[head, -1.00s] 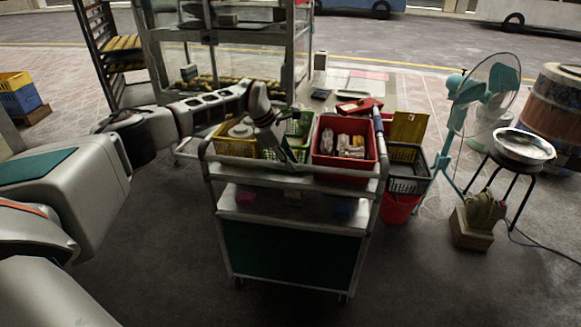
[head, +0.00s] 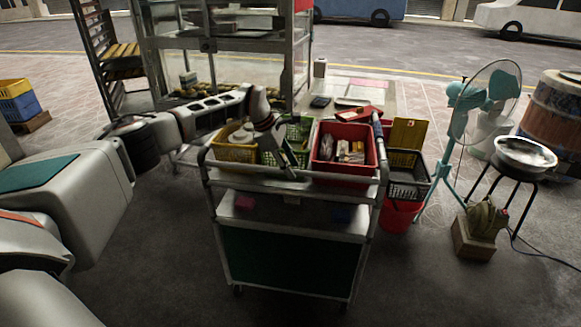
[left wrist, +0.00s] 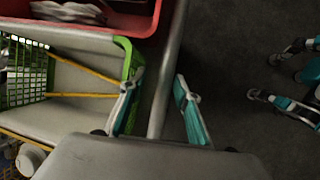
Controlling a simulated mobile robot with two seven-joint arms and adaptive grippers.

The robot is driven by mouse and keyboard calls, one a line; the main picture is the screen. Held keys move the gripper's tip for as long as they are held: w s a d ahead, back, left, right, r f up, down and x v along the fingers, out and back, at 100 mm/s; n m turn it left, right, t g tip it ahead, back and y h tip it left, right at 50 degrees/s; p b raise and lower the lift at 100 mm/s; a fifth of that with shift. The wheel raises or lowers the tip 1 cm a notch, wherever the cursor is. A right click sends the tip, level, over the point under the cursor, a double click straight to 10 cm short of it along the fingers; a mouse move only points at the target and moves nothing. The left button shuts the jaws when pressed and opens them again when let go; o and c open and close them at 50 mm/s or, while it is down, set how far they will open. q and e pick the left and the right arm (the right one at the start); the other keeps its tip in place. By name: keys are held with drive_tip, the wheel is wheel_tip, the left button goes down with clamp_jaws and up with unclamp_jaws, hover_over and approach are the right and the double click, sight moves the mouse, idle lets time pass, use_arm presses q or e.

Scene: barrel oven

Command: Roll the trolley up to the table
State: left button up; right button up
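The grey metal trolley (head: 290,225) stands upright in the middle of the head view, its handle rail (head: 335,180) on the near side. My left gripper (head: 289,168) reaches over the trolley top to this rail. In the left wrist view its two teal fingers (left wrist: 163,88) are apart, one on each side of the rail (left wrist: 170,60). The table (head: 380,90) stands just behind the trolley; the trolley's top partly hides it. My right gripper (left wrist: 264,78) shows at the right edge of the left wrist view, fingers apart and empty; it is outside the head view.
A red basket (head: 325,175), a yellow basket (head: 235,152) and a green basket (head: 299,128) ride on the trolley. Near floor is clear.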

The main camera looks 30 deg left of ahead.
use_arm(q)
drive_tip(key=v, duration=1.2)
idle(0.3)
